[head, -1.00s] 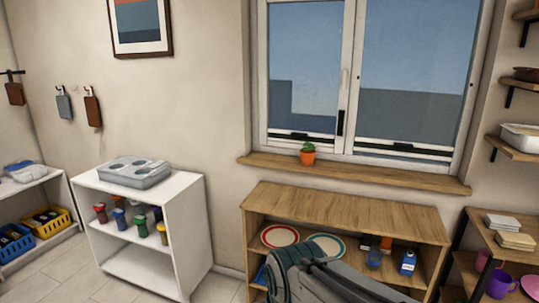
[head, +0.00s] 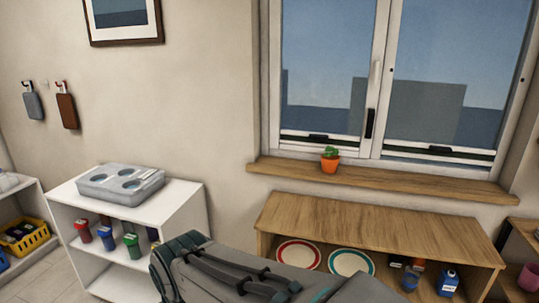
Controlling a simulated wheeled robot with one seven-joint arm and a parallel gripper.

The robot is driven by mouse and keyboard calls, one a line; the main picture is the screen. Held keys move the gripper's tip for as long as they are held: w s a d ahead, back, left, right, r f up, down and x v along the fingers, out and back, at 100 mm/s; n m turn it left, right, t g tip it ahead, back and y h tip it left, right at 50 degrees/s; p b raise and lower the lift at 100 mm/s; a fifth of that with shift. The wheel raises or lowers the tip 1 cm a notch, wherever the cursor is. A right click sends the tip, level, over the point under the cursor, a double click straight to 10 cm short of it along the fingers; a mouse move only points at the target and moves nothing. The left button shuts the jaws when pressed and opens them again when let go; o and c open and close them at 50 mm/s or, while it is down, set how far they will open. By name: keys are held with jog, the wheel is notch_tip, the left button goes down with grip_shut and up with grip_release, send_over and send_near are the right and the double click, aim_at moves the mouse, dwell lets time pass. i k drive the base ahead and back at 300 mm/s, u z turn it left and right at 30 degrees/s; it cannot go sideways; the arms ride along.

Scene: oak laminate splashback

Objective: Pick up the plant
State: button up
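The plant (head: 330,153) is a small green plant in an orange pot (head: 329,166). It stands upright on the wooden window sill (head: 400,182), left of the middle of the window. Part of my grey arm shows at the bottom of the head view, in front of the low wooden shelf and well below the plant. The fingers of my gripper are not in view. Nothing of mine touches the plant.
A low wooden shelf (head: 375,222) stands under the sill, its top bare, with plates (head: 351,263) and a blue carton (head: 447,282) inside. A white shelf (head: 178,205) at left carries a grey tray (head: 120,197). The window (head: 400,80) is behind the plant.

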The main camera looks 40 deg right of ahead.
aim_at(329, 161)
jog(key=z, duration=0.4)
jog(key=i, duration=0.8)
jog(key=z, duration=1.4)
jog(key=i, duration=0.85)
jog(key=z, duration=0.15)
